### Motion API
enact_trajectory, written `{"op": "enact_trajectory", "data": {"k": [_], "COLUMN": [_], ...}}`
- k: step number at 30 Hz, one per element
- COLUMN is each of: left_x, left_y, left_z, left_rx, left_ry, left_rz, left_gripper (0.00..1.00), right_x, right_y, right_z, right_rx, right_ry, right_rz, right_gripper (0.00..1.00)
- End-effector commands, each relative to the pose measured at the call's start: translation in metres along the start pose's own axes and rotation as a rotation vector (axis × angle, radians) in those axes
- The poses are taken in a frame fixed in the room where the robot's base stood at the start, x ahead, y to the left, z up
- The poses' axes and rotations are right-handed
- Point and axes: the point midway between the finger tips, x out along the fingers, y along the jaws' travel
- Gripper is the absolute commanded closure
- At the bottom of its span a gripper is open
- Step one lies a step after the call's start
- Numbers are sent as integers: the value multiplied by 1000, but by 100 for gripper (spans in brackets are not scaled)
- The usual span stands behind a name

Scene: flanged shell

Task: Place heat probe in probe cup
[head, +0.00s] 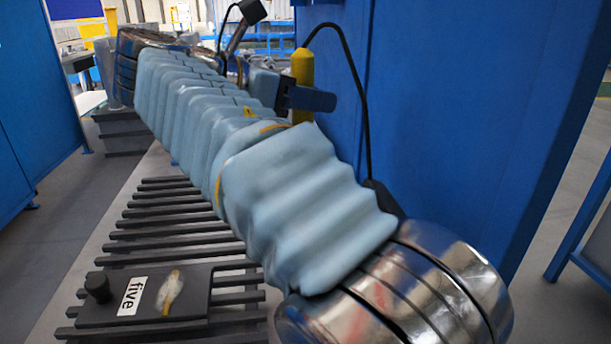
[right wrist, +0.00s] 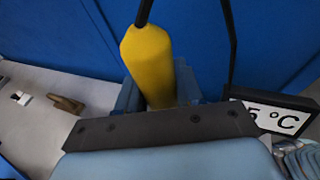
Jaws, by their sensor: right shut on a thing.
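The yellow heat probe (head: 302,68) stands upright beyond the pale blue padded shell in the head view, a black cable rising from its top. My right gripper (head: 302,98) is shut on it. In the right wrist view the probe (right wrist: 150,65) is held between blue fingers and tilts slightly. A dark bar (right wrist: 160,128) crosses in front of its lower part, so its tip is hidden. I cannot make out a probe cup for certain in either view. My left gripper is not in view.
The shell (head: 300,215) has shiny metal ends (head: 420,285) and crosses the head view diagonally. A slatted rack holds a dark plate (head: 225,295) labelled "five". A °C display (right wrist: 280,115) sits right in the wrist view. A blue wall panel (head: 450,110) stands behind.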

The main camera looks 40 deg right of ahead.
Motion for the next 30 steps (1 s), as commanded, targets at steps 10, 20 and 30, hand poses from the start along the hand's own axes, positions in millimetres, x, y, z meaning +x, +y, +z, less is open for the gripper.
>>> {"op": "enact_trajectory", "data": {"k": [10,20,30], "left_x": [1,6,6], "left_y": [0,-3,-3], "left_z": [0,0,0], "left_rx": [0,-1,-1], "left_ry": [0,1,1], "left_rz": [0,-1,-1], "left_gripper": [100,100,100], "right_x": [16,24,25], "right_y": [0,0,0], "right_z": [-52,-80,-82], "right_rx": [-4,0,0], "right_ry": [0,-1,-1], "right_rz": [3,3,2], "right_gripper": [98,98,48]}}
